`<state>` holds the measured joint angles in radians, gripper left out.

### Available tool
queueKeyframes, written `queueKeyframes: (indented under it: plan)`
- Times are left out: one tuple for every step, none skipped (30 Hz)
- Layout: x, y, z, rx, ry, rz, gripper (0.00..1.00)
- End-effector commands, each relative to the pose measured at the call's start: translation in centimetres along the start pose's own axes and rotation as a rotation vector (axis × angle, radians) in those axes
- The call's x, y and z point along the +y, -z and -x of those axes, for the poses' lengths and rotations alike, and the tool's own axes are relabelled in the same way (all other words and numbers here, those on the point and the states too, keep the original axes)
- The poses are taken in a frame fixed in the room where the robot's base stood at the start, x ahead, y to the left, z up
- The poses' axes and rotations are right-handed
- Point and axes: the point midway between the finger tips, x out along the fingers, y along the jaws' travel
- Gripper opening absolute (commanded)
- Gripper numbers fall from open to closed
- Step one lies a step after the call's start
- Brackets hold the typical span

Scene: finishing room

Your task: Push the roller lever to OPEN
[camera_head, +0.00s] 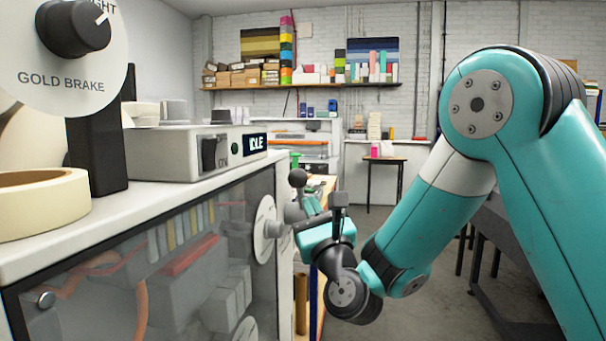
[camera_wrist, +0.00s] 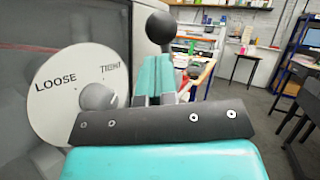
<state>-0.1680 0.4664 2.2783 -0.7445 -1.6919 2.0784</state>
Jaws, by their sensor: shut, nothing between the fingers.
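A black ball knob (camera_head: 298,178), which looks like the end of the roller lever, stands beside the machine's right end in the head view. In the wrist view the ball (camera_wrist: 160,27) is just past my fingertips, near the top centre. Its stem is hidden behind my fingers, and I see no OPEN label. My gripper (camera_head: 308,206) is shut and empty, close to the ball; I cannot tell whether they touch. Its teal fingers (camera_wrist: 153,72) lie together in the wrist view.
A white LOOSE/TIGHT dial (camera_wrist: 70,90) with a grey knob (camera_wrist: 97,97) is just left of my fingers. The machine's control box (camera_head: 185,152) displays IDLE. A GOLD BRAKE dial (camera_head: 75,55) and tape roll (camera_head: 40,203) are at left. Open floor (camera_head: 375,215) lies beyond.

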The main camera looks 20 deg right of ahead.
Motion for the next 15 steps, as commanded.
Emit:
queueKeyframes:
  plan:
    - [-0.2,-0.6,-1.4,0.002,0.000,0.000,0.00]
    - [-0.2,-0.6,-1.8,0.002,0.000,0.000,0.00]
    - [-0.2,-0.5,-2.4,0.002,0.000,0.001,0.00]
    - [-0.2,-0.5,-2.8,0.002,0.000,0.001,0.00]
    - [-0.2,-0.4,-3.1,0.002,0.000,0.001,0.00]
    - [-0.2,-0.4,-3.5,0.001,0.001,0.001,0.00]
    - [-0.2,-0.4,-3.8,0.001,0.001,0.001,0.00]
    - [-0.1,-0.3,-4.0,0.001,0.001,0.000,0.00]
    - [-0.1,-0.2,-4.2,0.002,0.001,0.000,0.00]
    - [-0.1,-0.2,-4.3,0.001,0.001,0.000,0.00]
    - [-0.1,-0.2,-4.5,0.000,0.001,0.000,0.00]
    - [-0.1,-0.1,-4.6,0.000,0.001,0.000,0.00]
    - [-0.1,-0.1,-4.6,0.001,0.000,0.000,0.00]
    - [-0.1,0.0,-4.6,0.001,0.000,0.000,0.00]
    - [0.0,0.0,-4.7,0.001,0.000,0.000,0.00]
